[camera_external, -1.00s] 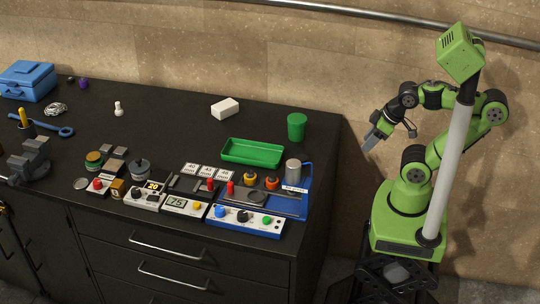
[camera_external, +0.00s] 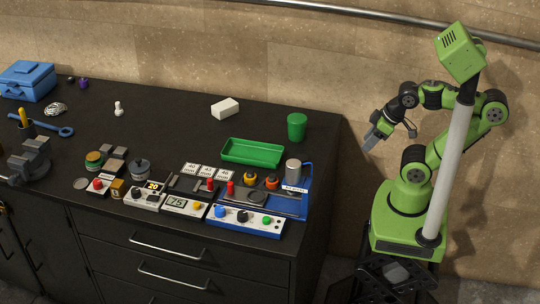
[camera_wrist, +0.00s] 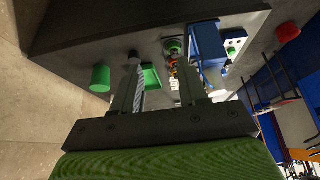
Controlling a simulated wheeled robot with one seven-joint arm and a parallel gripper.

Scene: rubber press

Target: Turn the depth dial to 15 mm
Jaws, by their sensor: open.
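The depth dial cannot be told for certain, as no depth label is readable. A black knob (camera_external: 242,216) sits on the blue-and-white panel (camera_external: 262,222) at the bench's front edge, between a blue knob (camera_external: 220,211) and a green button (camera_external: 266,220). Another dark knob (camera_external: 139,193) sits on a grey box with a yellow "20" display (camera_external: 154,186). My gripper (camera_external: 371,141) is open and empty, off the bench's right end, well apart from both knobs. Its two fingers show spread in the wrist view (camera_wrist: 160,82).
A green tray (camera_external: 253,153), a green cup (camera_external: 297,127) and a grey cylinder (camera_external: 293,171) stand on the bench's right side. A "75" display box (camera_external: 186,205) and red-topped pieces crowd the front. The bench's back middle is mostly clear, with a white block (camera_external: 225,108).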

